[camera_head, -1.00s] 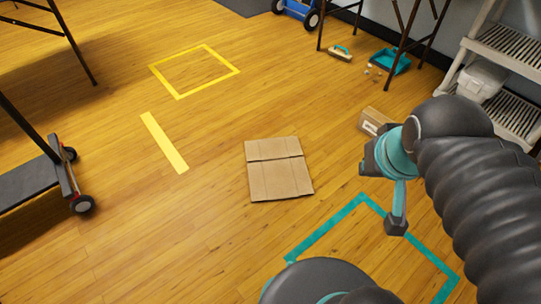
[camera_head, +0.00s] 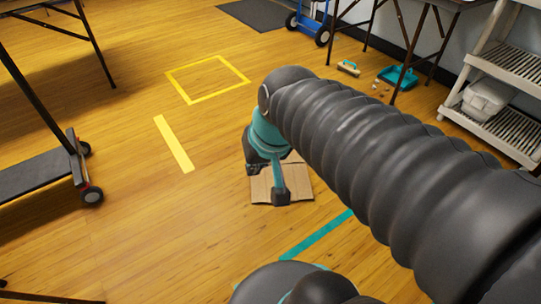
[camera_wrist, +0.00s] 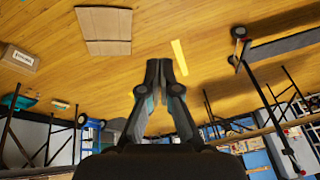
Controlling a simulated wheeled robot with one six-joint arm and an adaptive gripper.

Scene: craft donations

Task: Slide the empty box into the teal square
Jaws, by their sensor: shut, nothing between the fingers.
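Brown cardboard (camera_head: 303,183) lies on the wood floor, low and flat-looking, with a crosswise seam. My arm partly covers it in the head view; it shows whole in the wrist view (camera_wrist: 105,28). A smaller, labelled carton (camera_wrist: 18,58) sits at the left of the wrist view and is hidden in the head view. I cannot tell which is the empty box. The teal square (camera_head: 318,235) is a tape outline, mostly hidden behind my arm. My gripper (camera_wrist: 164,64) is shut and empty, apart from the cardboard in the wrist view.
A yellow tape square (camera_head: 208,60) and yellow stripe (camera_head: 174,144) mark the floor. A low cart (camera_head: 38,178) stands left. A blue hand truck (camera_head: 310,22), brush (camera_head: 348,68), teal dustpan (camera_head: 398,77) and shelf (camera_head: 505,128) stand behind. Floor left of the cardboard is clear.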

